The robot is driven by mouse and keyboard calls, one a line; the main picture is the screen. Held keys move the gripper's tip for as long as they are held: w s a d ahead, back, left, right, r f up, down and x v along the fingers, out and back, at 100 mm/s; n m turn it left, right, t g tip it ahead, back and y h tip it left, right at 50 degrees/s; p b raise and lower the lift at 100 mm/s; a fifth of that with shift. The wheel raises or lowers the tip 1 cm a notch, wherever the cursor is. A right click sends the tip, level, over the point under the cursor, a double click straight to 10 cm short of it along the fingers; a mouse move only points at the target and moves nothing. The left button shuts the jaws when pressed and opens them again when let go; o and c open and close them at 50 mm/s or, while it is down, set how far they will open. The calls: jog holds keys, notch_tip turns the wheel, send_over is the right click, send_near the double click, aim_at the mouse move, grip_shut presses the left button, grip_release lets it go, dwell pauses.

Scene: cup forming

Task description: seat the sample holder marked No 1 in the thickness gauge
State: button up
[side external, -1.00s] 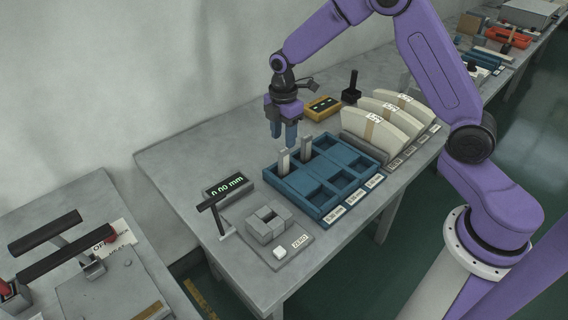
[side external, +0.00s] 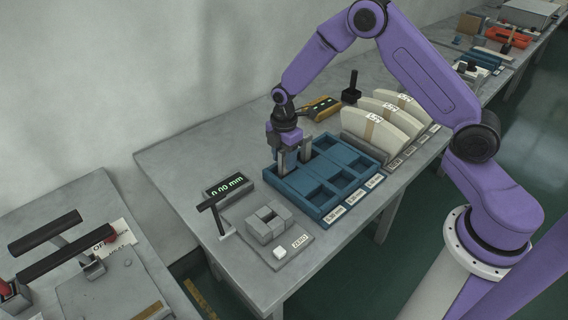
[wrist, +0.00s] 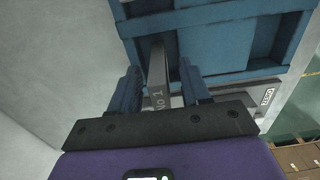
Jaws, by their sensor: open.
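The sample holder (wrist: 158,72), a grey upright bar marked "No 1", stands in a compartment of the blue tray (wrist: 222,14) in the wrist view. My gripper (wrist: 159,80) is open, with one blue finger on each side of the bar; I cannot tell whether either touches it. In the side view my gripper (side external: 288,160) is down at the tray's (side external: 328,214) back left compartment and mostly hides this holder. The thickness gauge (side external: 268,222) stands left of the tray, with a grey slotted block, a black lever and a display (side external: 229,186) reading 0.00 mm.
A second upright holder (side external: 307,146) stands in the tray just right of my gripper. White curved pieces (side external: 385,122) in a rack, a yellow box (side external: 321,107) and a black-handled tool (side external: 352,88) lie beyond.

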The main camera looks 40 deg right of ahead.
grip_shut()
